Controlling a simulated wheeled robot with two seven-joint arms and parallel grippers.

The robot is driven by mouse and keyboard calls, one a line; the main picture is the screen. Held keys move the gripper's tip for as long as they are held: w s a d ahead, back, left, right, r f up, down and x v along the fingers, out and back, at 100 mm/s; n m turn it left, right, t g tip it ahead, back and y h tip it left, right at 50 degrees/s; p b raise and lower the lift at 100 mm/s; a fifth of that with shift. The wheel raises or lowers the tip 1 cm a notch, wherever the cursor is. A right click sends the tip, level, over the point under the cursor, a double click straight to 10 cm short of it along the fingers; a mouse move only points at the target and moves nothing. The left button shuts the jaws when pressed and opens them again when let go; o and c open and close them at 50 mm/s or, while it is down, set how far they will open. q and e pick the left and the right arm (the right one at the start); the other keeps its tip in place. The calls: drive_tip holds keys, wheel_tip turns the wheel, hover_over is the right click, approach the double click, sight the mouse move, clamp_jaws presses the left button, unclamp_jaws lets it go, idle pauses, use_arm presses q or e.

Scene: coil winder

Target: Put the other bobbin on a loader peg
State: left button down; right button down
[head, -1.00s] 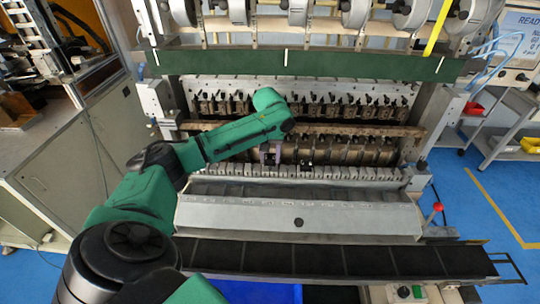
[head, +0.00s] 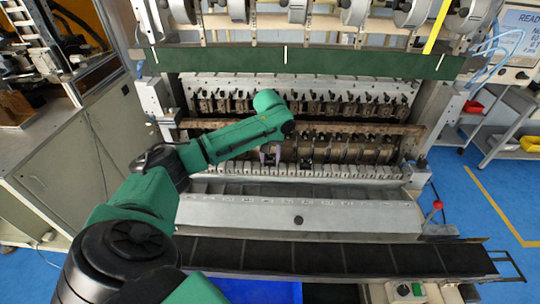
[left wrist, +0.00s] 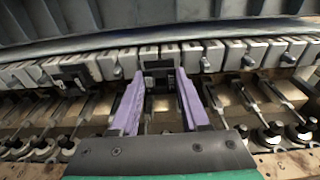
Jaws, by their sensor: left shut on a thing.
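My left gripper (left wrist: 161,76) has two purple fingers, shut on a black bobbin (left wrist: 160,66) at the row of grey loader blocks (left wrist: 208,57). In the head view my left gripper (head: 269,156) is at the middle of this row, partly hidden by my green arm. A second black bobbin (left wrist: 75,74) sits at the row, left of the fingers in the left wrist view. In the head view it (head: 306,163) is just right of the gripper. I cannot tell whether the held bobbin is fully seated on a peg. My right gripper is out of view.
A sloped grey cover (head: 330,216) and a dark conveyor (head: 330,260) lie in front of the row. Behind the row is the winding machinery (head: 345,105) with a rusty bar. A red-knobbed lever (head: 437,206) stands at the right.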

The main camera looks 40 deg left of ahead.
use_arm(q)
drive_tip(key=shift+f, duration=0.2)
drive_tip(key=shift+f, duration=0.25)
drive_tip(key=shift+c, duration=1.5)
unclamp_jaws()
